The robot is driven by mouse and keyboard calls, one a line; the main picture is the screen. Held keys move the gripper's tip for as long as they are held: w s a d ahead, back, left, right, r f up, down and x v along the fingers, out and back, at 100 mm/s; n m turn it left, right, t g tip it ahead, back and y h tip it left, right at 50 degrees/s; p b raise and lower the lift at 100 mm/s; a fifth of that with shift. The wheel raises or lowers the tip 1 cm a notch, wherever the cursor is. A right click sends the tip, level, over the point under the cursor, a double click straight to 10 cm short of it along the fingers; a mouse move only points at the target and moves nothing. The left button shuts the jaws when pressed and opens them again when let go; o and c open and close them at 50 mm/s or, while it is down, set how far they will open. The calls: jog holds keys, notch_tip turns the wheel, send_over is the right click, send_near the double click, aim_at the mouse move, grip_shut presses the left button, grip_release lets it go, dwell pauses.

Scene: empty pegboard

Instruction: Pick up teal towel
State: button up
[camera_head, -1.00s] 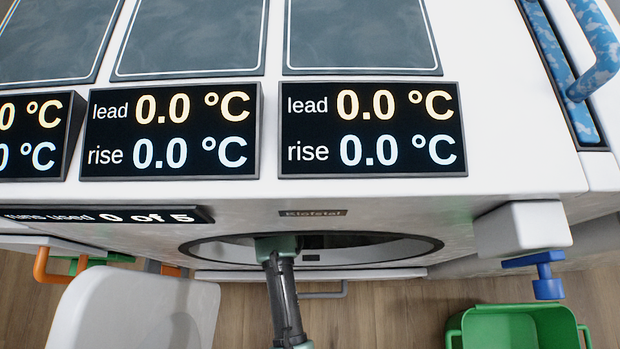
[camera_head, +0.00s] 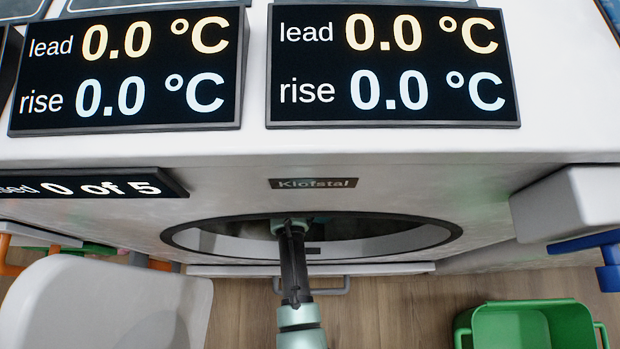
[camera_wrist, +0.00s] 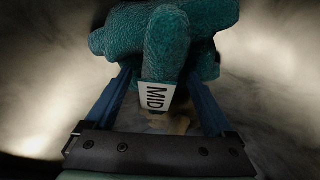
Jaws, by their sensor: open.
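The teal towel (camera_wrist: 165,45) is bunched up at the top middle of the wrist view, inside a pale rounded hollow. A white tag marked "MID" (camera_wrist: 157,96) hangs from its near fold. My gripper (camera_wrist: 165,80) is open, with one blue finger on each side of the towel's near part. I cannot tell whether the fingers touch the cloth. In the head view my arm reaches into the round opening (camera_head: 215,241) of the white machine, and the towel and fingertips are hidden there.
The opening's dark rim surrounds my arm. Two displays (camera_head: 393,68) sit on the machine's top. A green bin (camera_head: 530,325) stands on the floor at the right, and a white rounded thing (camera_head: 105,305) is at the left. A blue-handled part (camera_head: 600,250) juts out at the right.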

jog(key=shift+f, duration=0.2)
dwell(0.6)
grip_shut()
dwell(0.4)
